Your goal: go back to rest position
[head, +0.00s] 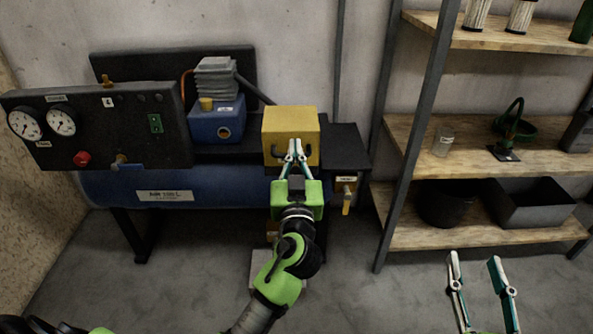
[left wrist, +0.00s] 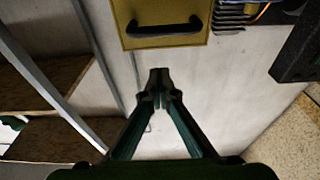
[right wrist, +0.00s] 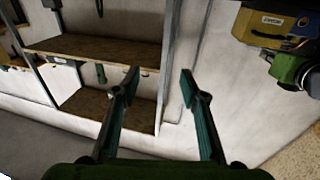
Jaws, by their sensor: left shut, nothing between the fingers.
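My left gripper (head: 297,152) is shut and empty, in front of the yellow box (head: 291,122) on the compressor. In the left wrist view the fingertips (left wrist: 158,78) are closed together. The black handle (left wrist: 164,27) of the yellow box shows above them, with a gap in that picture. My right gripper (head: 474,262) is open and empty at the lower right, in front of the shelf unit. In the right wrist view its fingers (right wrist: 160,80) are spread apart with nothing between them.
A blue compressor tank (head: 215,192) with a black gauge panel (head: 100,125) stands at the left. A shelf unit (head: 470,145) with a dark bin (head: 530,203), a black bucket (head: 445,202) and a glass jar (head: 443,141) stands at the right.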

